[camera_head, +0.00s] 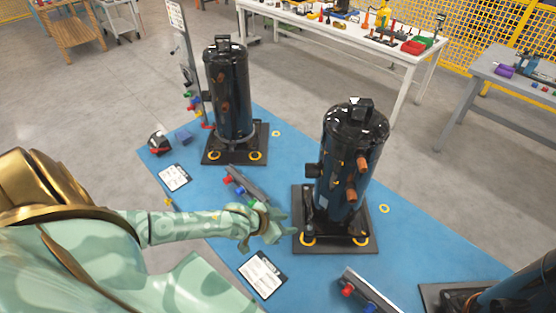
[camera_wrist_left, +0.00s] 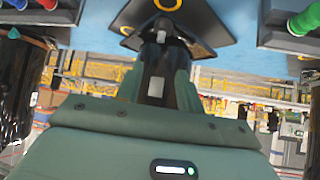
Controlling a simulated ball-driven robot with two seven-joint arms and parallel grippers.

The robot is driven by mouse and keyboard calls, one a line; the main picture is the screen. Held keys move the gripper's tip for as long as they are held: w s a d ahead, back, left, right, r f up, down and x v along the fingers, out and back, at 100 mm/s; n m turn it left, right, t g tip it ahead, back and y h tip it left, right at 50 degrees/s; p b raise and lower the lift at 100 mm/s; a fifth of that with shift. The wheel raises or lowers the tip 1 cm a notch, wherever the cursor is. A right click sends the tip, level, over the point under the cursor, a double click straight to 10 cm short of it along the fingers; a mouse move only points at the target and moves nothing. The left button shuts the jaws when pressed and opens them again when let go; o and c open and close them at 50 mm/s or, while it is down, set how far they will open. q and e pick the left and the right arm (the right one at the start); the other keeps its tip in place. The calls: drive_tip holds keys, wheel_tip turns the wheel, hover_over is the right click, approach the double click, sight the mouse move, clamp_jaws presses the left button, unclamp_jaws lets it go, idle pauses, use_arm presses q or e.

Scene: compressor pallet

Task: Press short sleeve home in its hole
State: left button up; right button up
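My left gripper (camera_head: 276,230) reaches in from the left, low beside the black base plate (camera_head: 337,246) of the middle compressor (camera_head: 352,150). In the left wrist view the gripper's fingers (camera_wrist_left: 162,32) come together at a narrow tip in front of a dark plate corner with a yellow ring (camera_wrist_left: 204,50). Yellow rings (camera_head: 308,241) mark the plate's front corners. I cannot make out the short sleeve or its hole for certain. My right gripper is not in view.
A second compressor (camera_head: 228,90) stands at the back left, and part of another shows at lower right. Parts racks (camera_head: 368,294) with red and blue pieces and a printed sheet (camera_head: 263,276) lie on the blue mat (camera_head: 300,292). A white table (camera_head: 345,45) stands behind.

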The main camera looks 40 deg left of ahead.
use_arm(q)
drive_tip(key=v, duration=0.3)
drive_tip(key=shift+s+r+p, duration=0.1)
drive_tip(key=shift+p, duration=0.2)
